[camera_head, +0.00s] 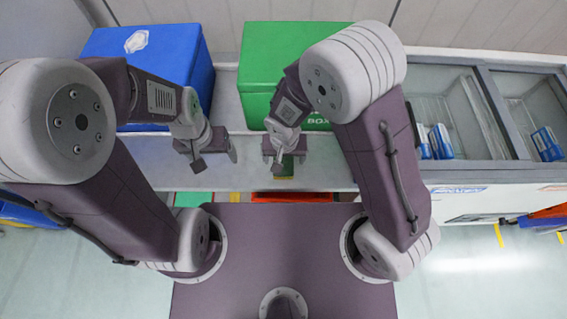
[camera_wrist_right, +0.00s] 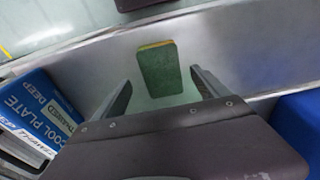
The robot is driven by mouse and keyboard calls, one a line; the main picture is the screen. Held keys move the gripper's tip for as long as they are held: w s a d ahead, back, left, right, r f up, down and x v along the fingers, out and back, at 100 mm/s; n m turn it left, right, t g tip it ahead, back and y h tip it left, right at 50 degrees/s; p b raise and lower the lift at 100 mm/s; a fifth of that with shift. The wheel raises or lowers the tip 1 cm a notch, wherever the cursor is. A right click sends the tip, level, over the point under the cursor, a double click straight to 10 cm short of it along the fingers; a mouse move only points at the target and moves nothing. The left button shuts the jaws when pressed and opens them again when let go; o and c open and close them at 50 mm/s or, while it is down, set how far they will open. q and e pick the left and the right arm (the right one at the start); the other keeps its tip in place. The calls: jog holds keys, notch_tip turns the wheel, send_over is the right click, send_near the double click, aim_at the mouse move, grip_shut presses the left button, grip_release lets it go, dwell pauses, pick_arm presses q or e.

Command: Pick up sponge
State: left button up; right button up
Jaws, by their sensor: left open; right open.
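The sponge (camera_wrist_right: 158,70) is a green block with a yellow edge. In the right wrist view it is on the grey metal surface, between and just beyond the two fingers of my right gripper (camera_wrist_right: 162,88). Those fingers are apart with visible gaps to the sponge on both sides. In the head view my right gripper (camera_head: 285,158) is over the counter's front edge, with a small piece of the sponge (camera_head: 286,168) showing below it. My left gripper (camera_head: 212,158) is open and empty over the counter to the left.
A blue box (camera_head: 178,50) and a green box (camera_head: 262,55) stand behind the grippers on the grey counter (camera_head: 150,155). A freezer case (camera_head: 455,125) holding blue-white packages (camera_head: 546,144) is at the right. Blue "Cool Plate" packages (camera_wrist_right: 35,108) show in the wrist view.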

aim_at(283, 162)
jog(key=f, duration=0.3)
jog(key=shift+w+a+b, duration=0.2)
jog(key=shift+w+b, duration=0.1)
jog(key=shift+w, duration=0.1)
jog(key=shift+s, duration=0.1)
jog(key=c, duration=1.6)
jog(key=shift+o, duration=0.2)
jog(key=shift+r, duration=0.5)
jog(key=r, duration=0.2)
jog(key=r+p, duration=0.1)
jog(key=shift+s+d+r, duration=0.1)
jog(key=shift+d+r, duration=0.3)
jog(key=s+d+r+b, duration=0.2)
jog(key=s+d+r, duration=0.3)
jog(key=d, duration=0.4)
jog(key=shift+s+d+r, duration=0.2)
jog(key=shift+s+r, duration=0.15)
jog(key=shift+r, duration=0.3)
